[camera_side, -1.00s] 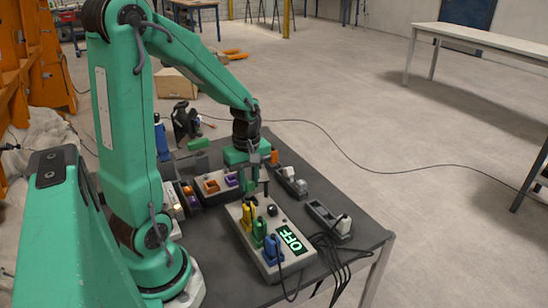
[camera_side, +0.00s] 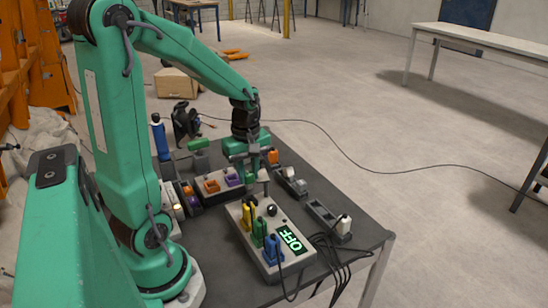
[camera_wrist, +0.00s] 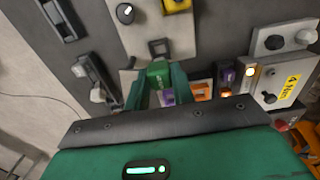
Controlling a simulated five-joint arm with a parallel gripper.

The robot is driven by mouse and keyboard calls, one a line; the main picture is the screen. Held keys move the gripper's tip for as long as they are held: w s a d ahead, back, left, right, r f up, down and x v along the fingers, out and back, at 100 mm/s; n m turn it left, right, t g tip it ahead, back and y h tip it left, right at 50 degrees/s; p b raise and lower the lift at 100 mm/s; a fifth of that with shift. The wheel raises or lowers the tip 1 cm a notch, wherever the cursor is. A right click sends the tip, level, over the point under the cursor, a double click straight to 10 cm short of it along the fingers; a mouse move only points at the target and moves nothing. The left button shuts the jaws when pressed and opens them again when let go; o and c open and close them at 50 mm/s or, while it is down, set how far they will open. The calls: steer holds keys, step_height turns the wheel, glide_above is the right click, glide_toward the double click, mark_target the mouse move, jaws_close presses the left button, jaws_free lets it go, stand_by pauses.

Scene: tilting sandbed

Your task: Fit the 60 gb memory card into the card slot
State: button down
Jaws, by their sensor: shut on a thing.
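My gripper (camera_wrist: 157,92) is shut on a small green block at its fingertips, likely the memory card (camera_wrist: 158,73); its label cannot be read. In the side view my gripper (camera_side: 250,168) hangs over the far end of the OFF panel, near the panel with orange and purple pieces; the card is too small to tell there. In the wrist view a dark square frame (camera_wrist: 158,47) lies just beyond the card on a pale panel. I cannot tell whether it is the card slot or whether the card touches it.
Grey strips (camera_side: 318,211) lie to the right. A box with a yellow label (camera_wrist: 288,88) is at the wrist view's right.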

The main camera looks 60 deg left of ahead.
mark_target(249, 188)
steer(key=shift+r, duration=0.6)
steer(key=shift+f, duration=0.15)
steer(key=shift+f, duration=2.05)
steer(key=shift+f, duration=0.85)
stand_by(0.6)
steer(key=shift+r, duration=0.15)
steer(key=shift+r, duration=2.3)
